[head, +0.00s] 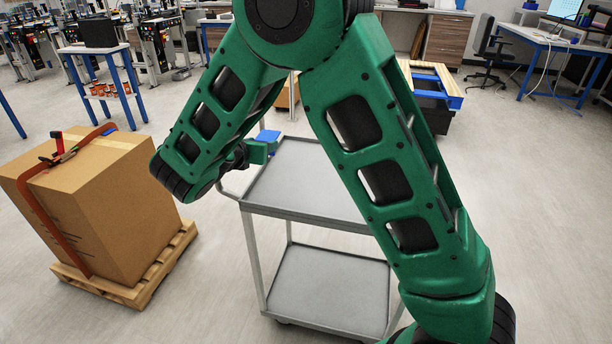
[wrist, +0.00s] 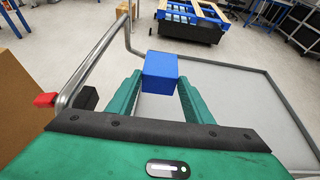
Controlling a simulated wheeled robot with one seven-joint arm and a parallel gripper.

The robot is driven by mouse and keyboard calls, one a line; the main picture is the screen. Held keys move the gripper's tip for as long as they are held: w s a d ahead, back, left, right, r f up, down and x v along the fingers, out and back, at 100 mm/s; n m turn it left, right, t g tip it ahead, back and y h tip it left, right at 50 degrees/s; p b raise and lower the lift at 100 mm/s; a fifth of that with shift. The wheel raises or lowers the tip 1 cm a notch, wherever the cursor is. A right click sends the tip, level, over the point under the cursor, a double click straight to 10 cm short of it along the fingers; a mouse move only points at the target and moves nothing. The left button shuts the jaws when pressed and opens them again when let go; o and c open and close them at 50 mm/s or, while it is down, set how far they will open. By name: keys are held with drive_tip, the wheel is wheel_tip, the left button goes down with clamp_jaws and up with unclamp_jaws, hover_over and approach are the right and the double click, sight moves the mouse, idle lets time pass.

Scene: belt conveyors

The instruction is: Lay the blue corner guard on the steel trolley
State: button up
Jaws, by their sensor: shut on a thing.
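The blue corner guard (wrist: 161,70) is held between the two green fingers of my gripper (wrist: 162,88) in the wrist view. My gripper is shut on it. In the head view the guard (head: 268,136) shows as a small blue piece at the tip of my gripper (head: 262,147), partly hidden by it. The grey steel trolley (head: 308,185) stands below and to the right, with a bare top shelf and a bare lower shelf. The guard appears over the trolley's far left part, near its handle. I cannot tell whether it touches the top.
A large strapped carton (head: 105,205) on a wooden pallet (head: 150,275) stands left of the trolley. The trolley's bent tube handle (wrist: 100,52) passes close to my gripper's left side. A dark bin with blue and wooden parts (head: 435,88) stands behind. My arm hides part of the trolley's right side.

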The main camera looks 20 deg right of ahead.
drive_tip(key=shift+s+d+f, duration=0.95)
drive_tip(key=shift+d+f, duration=0.3)
drive_tip(key=shift+f, duration=0.25)
drive_tip(key=shift+s+d+f, duration=0.9)
drive_tip(key=shift+d+f, duration=0.3)
drive_tip(key=shift+f, duration=0.35)
drive_tip(key=shift+s+d+f, duration=0.95)
drive_tip(key=shift+d+f, duration=0.3)
drive_tip(key=shift+f, duration=0.25)
drive_tip(key=shift+f, duration=0.6)
drive_tip(key=o, duration=1)
drive_tip(key=shift+r, duration=0.1)
drive_tip(key=shift+r, duration=0.6)
drive_tip(key=v, duration=1.2)
drive_tip(key=shift+f, duration=0.1)
